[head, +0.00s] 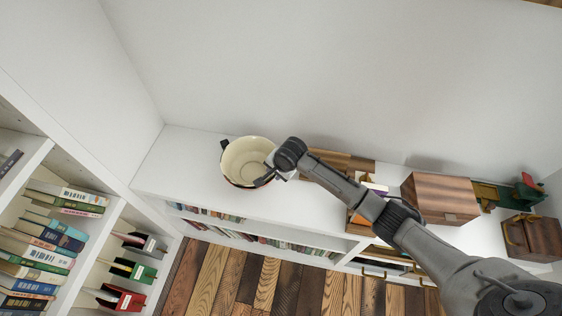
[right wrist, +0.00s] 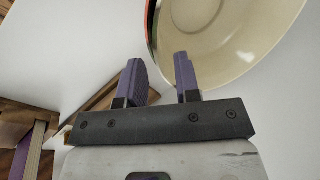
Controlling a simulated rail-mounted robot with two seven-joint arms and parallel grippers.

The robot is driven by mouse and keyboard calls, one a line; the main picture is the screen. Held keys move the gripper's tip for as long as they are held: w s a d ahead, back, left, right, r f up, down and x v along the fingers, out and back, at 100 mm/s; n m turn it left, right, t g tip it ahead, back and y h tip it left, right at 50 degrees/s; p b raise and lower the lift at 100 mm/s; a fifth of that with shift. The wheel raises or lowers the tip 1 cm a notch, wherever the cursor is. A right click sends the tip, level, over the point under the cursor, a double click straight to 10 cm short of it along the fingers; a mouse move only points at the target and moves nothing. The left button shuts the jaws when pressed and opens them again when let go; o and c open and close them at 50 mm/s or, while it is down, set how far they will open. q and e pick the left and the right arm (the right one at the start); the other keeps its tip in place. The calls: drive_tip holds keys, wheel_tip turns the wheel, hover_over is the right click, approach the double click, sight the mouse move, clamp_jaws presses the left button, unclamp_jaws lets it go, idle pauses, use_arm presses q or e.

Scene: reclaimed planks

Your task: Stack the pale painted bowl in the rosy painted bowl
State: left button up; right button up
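A cream-coloured bowl (head: 247,160) sits on the white shelf top in the head view, with a darker outer edge showing low on its side. In the right wrist view the cream bowl (right wrist: 220,40) fills the upper right, with a thin reddish edge (right wrist: 150,18) along its left. I cannot tell whether that edge is a second, rosy bowl or the same bowl's outside. My right gripper (right wrist: 160,78) has its fingers apart at the bowl's near rim, one outside and one over the inside. It shows at the bowl's right side in the head view (head: 268,176).
A small dark item (head: 224,143) shows at the bowl's left edge. Wooden boards (head: 345,161) and a wooden box (head: 440,197) stand to the right on the shelf top (head: 182,165). White walls rise behind and left. The shelf left of the bowl is clear.

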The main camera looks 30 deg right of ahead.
drive_tip(key=p+v, duration=0.1)
drive_tip(key=v, duration=0.8)
drive_tip(key=shift+p, duration=0.4)
drive_tip(key=shift+r, duration=0.1)
drive_tip(key=s+a+f+n, duration=0.2)
drive_tip(key=s+n, duration=0.2)
drive_tip(key=s, duration=0.3)
drive_tip(key=s+a+f+n, duration=0.2)
drive_tip(key=s+n, duration=0.1)
drive_tip(key=s, duration=0.5)
drive_tip(key=s+a+f+n, duration=0.2)
drive_tip(key=s+a+n, duration=0.15)
drive_tip(key=s, duration=0.35)
drive_tip(key=s+d+r+n, duration=0.1)
drive_tip(key=s+n, duration=0.1)
drive_tip(key=s, duration=0.3)
drive_tip(key=s+d+r+n+h, duration=0.1)
drive_tip(key=s+d+r+n, duration=0.1)
drive_tip(key=s, duration=0.3)
drive_tip(key=shift+s+n, duration=0.4)
drive_tip(key=shift+n, duration=0.15)
drive_tip(key=shift+r, duration=0.15)
wheel_tip(320, 180, up, 27)
drive_tip(key=p, duration=2.7)
drive_tip(key=shift+r+p, duration=0.25)
drive_tip(key=shift+p, duration=0.1)
